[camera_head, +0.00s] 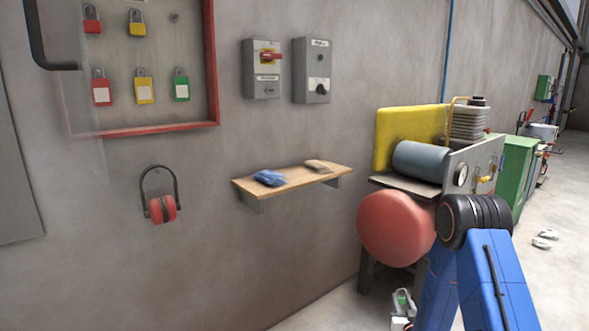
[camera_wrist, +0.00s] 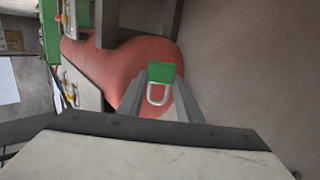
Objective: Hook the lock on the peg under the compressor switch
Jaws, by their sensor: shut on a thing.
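My gripper (camera_wrist: 160,98) is shut on a green padlock (camera_wrist: 162,71). In the wrist view the padlock's green body is at the far side and its pale shackle faces the camera. In the head view the green padlock (camera_head: 402,297) shows low beside my blue arm. Two grey switch boxes hang on the wall: one with a red handle on yellow (camera_head: 270,56), one with a black knob (camera_head: 317,85). Their labels are too small to read, so I cannot tell which is the compressor switch. I cannot make out a peg under either box.
A red-framed lock board (camera_head: 215,62) holds several padlocks at left. A wooden shelf (camera_head: 296,180) with cloths juts out below the switches. Red ear defenders (camera_head: 162,208) hang at left. The compressor's red tank (camera_head: 396,228) stands right of the shelf. The wall between shelf and switches is clear.

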